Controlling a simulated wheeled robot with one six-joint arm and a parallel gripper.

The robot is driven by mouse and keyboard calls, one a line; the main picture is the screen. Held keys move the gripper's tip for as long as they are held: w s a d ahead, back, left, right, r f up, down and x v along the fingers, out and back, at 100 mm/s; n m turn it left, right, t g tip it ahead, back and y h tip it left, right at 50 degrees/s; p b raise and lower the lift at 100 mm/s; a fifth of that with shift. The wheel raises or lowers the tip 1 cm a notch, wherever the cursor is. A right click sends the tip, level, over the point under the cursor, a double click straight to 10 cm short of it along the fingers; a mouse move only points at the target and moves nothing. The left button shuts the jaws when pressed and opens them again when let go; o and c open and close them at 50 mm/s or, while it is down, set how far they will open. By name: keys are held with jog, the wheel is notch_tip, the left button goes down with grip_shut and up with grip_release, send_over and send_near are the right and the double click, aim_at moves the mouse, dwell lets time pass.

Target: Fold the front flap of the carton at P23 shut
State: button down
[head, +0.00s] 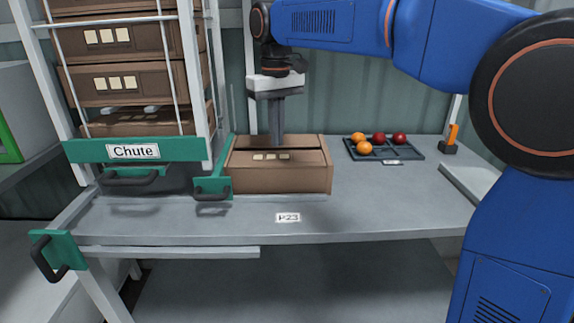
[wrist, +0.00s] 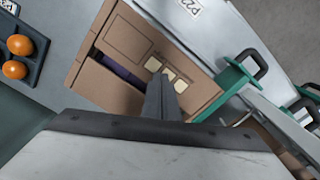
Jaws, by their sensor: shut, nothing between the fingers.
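The brown carton (head: 290,182) stands on the bench behind the P23 label (head: 288,217); it also shows in the wrist view (wrist: 88,90). Its front flap (head: 305,160), with cream squares on it, lies over the top, flat or nearly so; it fills the upper middle of the wrist view (wrist: 130,42). A narrow dark gap (wrist: 118,70) runs between the front and back flaps. My gripper (head: 277,145) is shut and empty, pointing straight down over the carton top by the front flap's inner edge. I cannot tell whether its tips (wrist: 156,80) touch the flap.
A green guide with a black handle (head: 212,189) stands close against the carton's left side. The chute (head: 133,151) with stacked cartons is further left. The bench front is clear.

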notch_tip(320, 180, up, 4)
jog(key=shift+r, duration=0.25)
jog(key=shift+s, duration=0.1)
dwell(0.4)
